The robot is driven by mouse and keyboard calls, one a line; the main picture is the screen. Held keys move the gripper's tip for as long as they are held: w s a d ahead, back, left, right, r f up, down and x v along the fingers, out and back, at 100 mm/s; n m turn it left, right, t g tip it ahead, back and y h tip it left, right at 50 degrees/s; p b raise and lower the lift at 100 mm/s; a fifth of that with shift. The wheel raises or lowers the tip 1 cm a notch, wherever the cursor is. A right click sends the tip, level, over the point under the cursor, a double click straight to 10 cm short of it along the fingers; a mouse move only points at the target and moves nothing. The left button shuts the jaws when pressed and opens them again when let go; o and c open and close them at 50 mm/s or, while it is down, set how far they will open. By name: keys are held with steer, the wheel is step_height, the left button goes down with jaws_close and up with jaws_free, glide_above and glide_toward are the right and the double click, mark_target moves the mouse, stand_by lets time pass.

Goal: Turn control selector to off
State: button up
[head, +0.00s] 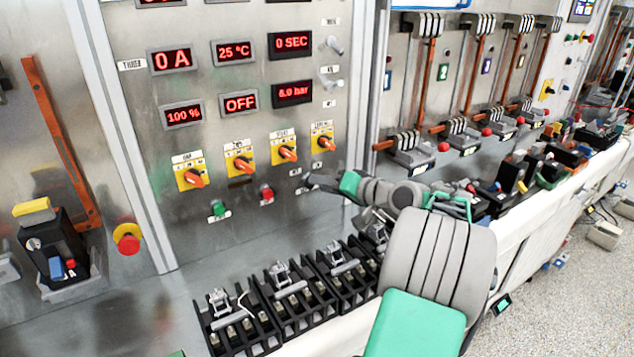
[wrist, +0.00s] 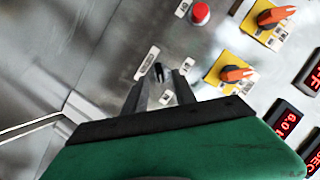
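My gripper (head: 311,182) is near the lower right of the steel control panel in the head view. In the wrist view its two fingers (wrist: 160,85) are apart, with a small dark knob or switch (wrist: 158,72) on the panel seen between their tips. Several orange rotary selectors on yellow plates (head: 287,153) form a row up and left of my gripper. I cannot read which one is labelled control.
A red button (head: 267,194) and a green button (head: 218,208) are left of my gripper. Red displays (head: 240,103) are above the selectors. Black terminal blocks (head: 290,300) stand on the bench below my arm. A red emergency knob (head: 127,238) is at the left.

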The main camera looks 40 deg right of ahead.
steer(key=shift+x, duration=1)
jaws_close()
